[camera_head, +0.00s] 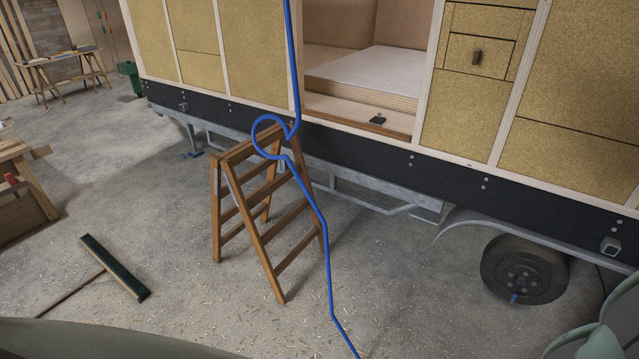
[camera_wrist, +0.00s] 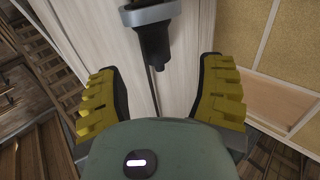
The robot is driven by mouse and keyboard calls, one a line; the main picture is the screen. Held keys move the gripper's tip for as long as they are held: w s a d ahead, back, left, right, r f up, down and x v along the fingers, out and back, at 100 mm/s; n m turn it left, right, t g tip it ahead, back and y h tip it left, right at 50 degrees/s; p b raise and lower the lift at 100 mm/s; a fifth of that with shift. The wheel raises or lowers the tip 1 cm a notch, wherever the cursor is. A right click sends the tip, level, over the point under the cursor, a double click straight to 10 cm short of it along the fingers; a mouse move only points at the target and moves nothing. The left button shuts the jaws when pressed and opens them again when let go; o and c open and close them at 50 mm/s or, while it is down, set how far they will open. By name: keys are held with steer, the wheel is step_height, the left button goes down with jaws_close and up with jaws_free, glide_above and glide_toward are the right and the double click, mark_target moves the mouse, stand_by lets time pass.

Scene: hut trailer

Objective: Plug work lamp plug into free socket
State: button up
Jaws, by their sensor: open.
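My gripper (camera_wrist: 157,66) is open in the wrist view, its yellow ridged fingers wide apart. A black plug-like body (camera_wrist: 154,50) with a light grey collar lies ahead, between the fingertips in the picture, and neither finger touches it. A thin dark cord (camera_wrist: 155,90) runs down from its narrow end. Its upper end is cut off by the frame, so I cannot tell whether it sits in a socket. A pale wood-grained panel (camera_wrist: 100,35) is behind it. The work lamp and a free socket cannot be made out in either view.
A wooden stepladder (camera_head: 268,208) stands beside the trailer, with a blue hose or cable (camera_head: 325,240) looping at its top and running to the floor. A broom (camera_head: 113,267) lies on the left. A wheel (camera_head: 523,268) is at right. The concrete floor between is mostly clear.

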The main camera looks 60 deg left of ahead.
steer(key=w+d+p, duration=0.1)
steer(key=p, duration=0.1)
steer(key=w+r+p, duration=0.1)
steer(key=shift+w+d+p, duration=0.4)
steer(key=shift+d+f+p, duration=0.1)
steer(key=shift+d+p, duration=0.45)
steer(key=shift+p, duration=0.55)
steer(key=shift+w+p, duration=0.35)
steer(key=shift+p, duration=0.3)
steer(key=shift+w+a+f+p, duration=0.25)
steer(key=shift+w+p, duration=0.1)
steer(key=shift+w, duration=0.2)
steer(key=shift+c, duration=0.3)
jaws_close()
